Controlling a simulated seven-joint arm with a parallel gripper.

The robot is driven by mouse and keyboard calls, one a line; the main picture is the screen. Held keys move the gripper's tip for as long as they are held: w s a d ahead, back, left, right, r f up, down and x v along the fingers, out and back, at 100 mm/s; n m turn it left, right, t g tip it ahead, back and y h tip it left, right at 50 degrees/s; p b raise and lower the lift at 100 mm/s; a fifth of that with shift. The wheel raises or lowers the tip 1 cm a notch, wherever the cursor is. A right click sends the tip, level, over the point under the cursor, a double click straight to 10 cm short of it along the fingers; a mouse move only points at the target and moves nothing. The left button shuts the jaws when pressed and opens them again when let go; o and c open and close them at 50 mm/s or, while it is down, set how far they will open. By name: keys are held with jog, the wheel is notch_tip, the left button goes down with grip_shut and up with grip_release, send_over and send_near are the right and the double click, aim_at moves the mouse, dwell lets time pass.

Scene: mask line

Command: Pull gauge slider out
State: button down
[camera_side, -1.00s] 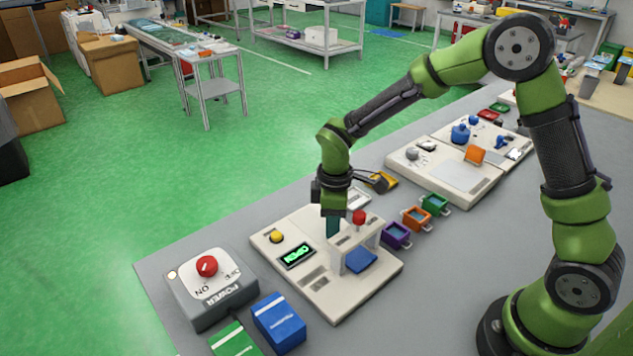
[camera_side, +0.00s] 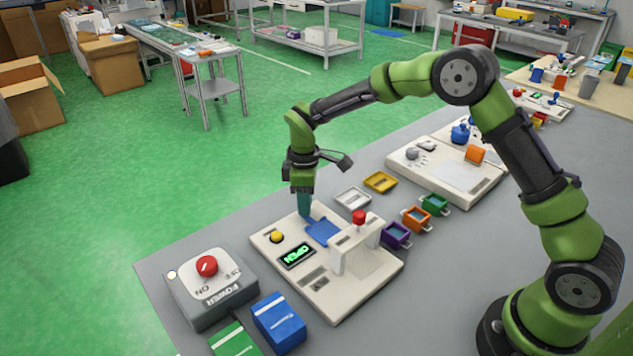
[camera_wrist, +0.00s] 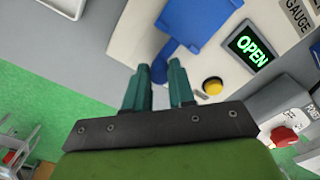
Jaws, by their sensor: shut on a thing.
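The blue gauge slider (camera_side: 322,231) lies on the beige gauge panel (camera_side: 337,312), out on the far side of the white arch (camera_side: 345,252) with the red knob. My gripper (camera_side: 304,208) points down at the slider's far end and is shut on its handle. In the wrist view, the teal fingers (camera_wrist: 161,78) reach to the narrow end of the blue slider (camera_wrist: 197,25), and the exact contact is partly hidden. The green display (camera_side: 297,255) reads OPEN, as it also does in the wrist view (camera_wrist: 249,44).
A yellow button (camera_side: 277,236) sits left of the slider. A grey power box (camera_side: 209,290) with a red knob stands front left. Purple (camera_side: 396,236), orange (camera_side: 416,218) and green (camera_side: 435,204) trays are to the right. White (camera_side: 352,198) and yellow (camera_side: 380,181) trays lie behind.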

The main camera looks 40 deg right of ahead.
jog(key=shift+w, duration=1.25)
jog(key=c, duration=0.9)
grip_release()
jog(key=shift+c, duration=0.2)
jog(key=shift+s, duration=0.1)
notch_tip(320, 180, up, 17)
